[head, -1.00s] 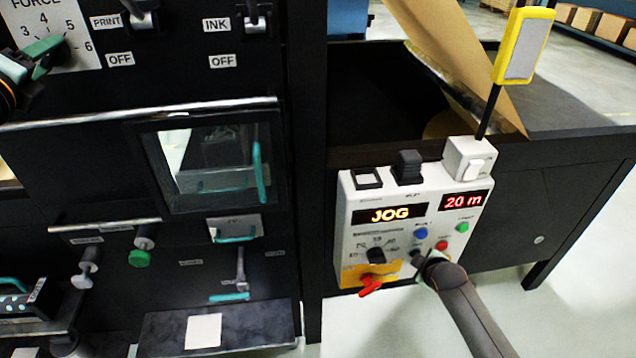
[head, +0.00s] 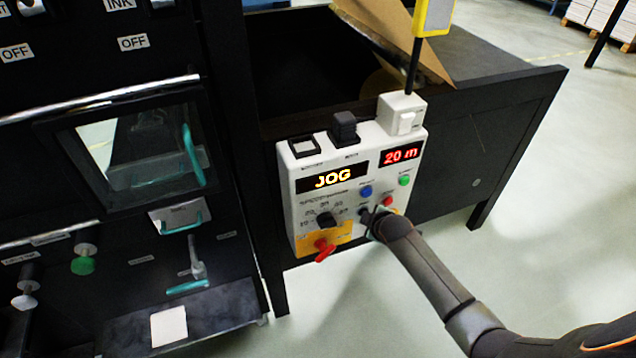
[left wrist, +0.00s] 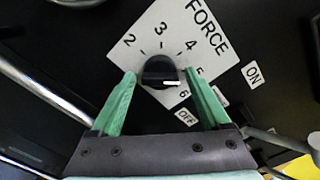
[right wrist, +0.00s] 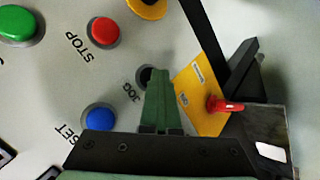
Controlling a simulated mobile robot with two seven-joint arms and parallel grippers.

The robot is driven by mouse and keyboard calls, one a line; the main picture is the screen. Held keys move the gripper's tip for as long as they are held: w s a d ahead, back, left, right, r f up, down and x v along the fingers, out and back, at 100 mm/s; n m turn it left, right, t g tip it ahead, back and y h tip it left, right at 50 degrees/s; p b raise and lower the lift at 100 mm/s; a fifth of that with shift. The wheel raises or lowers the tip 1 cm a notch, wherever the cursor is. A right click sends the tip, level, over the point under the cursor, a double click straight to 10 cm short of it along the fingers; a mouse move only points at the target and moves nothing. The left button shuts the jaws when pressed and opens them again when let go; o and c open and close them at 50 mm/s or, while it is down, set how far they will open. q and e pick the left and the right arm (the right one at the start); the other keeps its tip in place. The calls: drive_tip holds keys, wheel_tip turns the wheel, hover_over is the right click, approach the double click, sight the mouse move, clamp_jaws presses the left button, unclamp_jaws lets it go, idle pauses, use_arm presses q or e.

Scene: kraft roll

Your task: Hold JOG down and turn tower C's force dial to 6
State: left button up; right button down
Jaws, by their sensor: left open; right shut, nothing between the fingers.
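In the left wrist view the force dial (left wrist: 160,72) is a black knob on a white plate with figures 2 to 6. A white mark on its lower right faces the side of 5 and 6; I cannot tell which exactly. My left gripper (left wrist: 160,78) is open, one finger on each side of the knob. My right gripper (right wrist: 157,73) is shut and empty, its tip at the dark JOG button (right wrist: 144,77), partly covering it. In the head view my right gripper (head: 374,217) is at the control box (head: 290,185), whose display (head: 333,179) reads JOG.
Near JOG are the blue button (right wrist: 99,119), red STOP button (right wrist: 105,30) and green button (right wrist: 17,23). A red handle (head: 325,249) sits below on yellow. A second display (head: 401,155) reads 20 m. Open floor lies right of the machine.

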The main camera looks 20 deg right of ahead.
use_arm(q)
drive_tip(key=n, duration=0.7)
